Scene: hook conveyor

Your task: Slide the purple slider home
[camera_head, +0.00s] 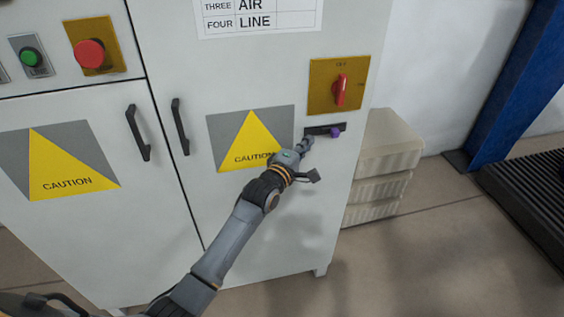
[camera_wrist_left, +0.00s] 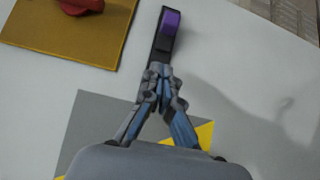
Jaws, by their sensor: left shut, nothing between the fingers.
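The purple slider (camera_head: 335,132) sits in a short dark track (camera_head: 319,130) on the cabinet's right door, near the track's right end. In the left wrist view the purple slider (camera_wrist_left: 170,22) is at the far end of the dark track (camera_wrist_left: 160,52). My left gripper (camera_head: 307,143) is shut and empty, with its fingertips at the left end of the track. In the left wrist view the fingertips (camera_wrist_left: 160,75) cover the near end of the track, apart from the slider. I cannot tell whether they touch the track. My right gripper is not in view.
A red rotary switch (camera_head: 341,88) on a yellow plate is just above the track. A black door handle (camera_head: 180,127) and a caution sign (camera_head: 228,124) are to the left. Pale stacked blocks (camera_head: 388,143) stand right of the cabinet, and a blue post (camera_head: 505,85) is farther right.

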